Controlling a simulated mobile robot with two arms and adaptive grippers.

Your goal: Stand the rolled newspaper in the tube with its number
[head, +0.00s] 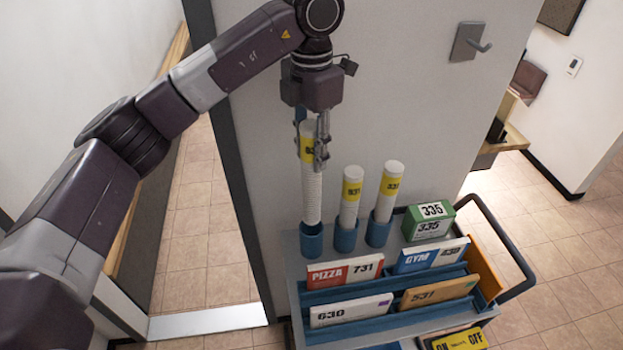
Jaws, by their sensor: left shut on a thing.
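A white rolled newspaper (312,190) with a yellow label stands nearly upright above the trolley. My left gripper (312,140) points down and is shut on its upper part, covering much of the label, so its number is unreadable. The roll's lower end meets the mouth of the leftmost blue tube (312,240); I cannot tell how deep it sits. A second roll (349,205) stands in the middle tube (345,237), and a third roll (387,200) stands in the right tube (378,232); both have yellow number labels. My right gripper is not in view.
The grey trolley (290,262) carries blue slots with a PIZZA 731 piece (344,271), a GYM piece (430,256), a 630 piece (350,311), a 531 piece (438,293) and a green 335 box (430,222).

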